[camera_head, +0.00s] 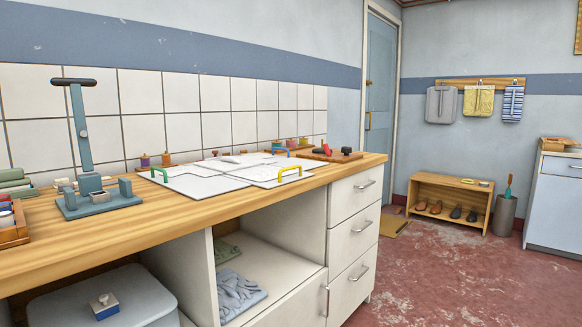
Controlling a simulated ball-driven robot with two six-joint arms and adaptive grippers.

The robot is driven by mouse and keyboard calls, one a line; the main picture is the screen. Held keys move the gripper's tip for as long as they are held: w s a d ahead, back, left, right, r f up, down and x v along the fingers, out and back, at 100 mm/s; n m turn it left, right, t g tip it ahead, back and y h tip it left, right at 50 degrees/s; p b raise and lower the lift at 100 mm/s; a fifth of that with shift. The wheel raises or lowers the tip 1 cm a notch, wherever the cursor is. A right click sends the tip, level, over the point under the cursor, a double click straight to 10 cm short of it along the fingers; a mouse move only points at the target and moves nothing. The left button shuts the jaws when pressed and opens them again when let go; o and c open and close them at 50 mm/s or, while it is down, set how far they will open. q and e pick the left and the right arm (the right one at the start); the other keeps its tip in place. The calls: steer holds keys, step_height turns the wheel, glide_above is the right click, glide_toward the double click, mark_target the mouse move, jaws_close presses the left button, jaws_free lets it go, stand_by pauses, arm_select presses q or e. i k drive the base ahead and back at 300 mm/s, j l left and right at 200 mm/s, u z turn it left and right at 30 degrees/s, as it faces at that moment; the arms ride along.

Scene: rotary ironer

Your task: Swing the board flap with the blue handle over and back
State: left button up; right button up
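A white folding board (195,186) with several flat panels lies on the wooden worktop, in the middle of the view. A small blue handle (281,150) stands at its far right side. The white flap below it (265,158) appears to lie flat, though its exact edges are hard to tell at this distance. A green handle (158,175) stands on the near left panel and a yellow handle (289,172) on the near right panel. Neither of my grippers is in view, and nothing touches the board.
A blue-grey upright stand (83,140) is on the worktop left of the board. Several thread spools (166,158) stand behind the board. A wooden board with small items (335,156) lies to its right. Red floor (440,270) is open right of the drawers.

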mark_target(284, 162)
steer(key=i+l+u, duration=0.15)
steer(key=u, duration=0.25)
steer(key=i+l+u, duration=0.2)
steer(key=u, duration=0.2)
steer(key=i+l+u, duration=0.2)
steer(key=u, duration=0.2)
steer(key=i+l+u, duration=0.1)
steer(key=l+u, duration=0.3)
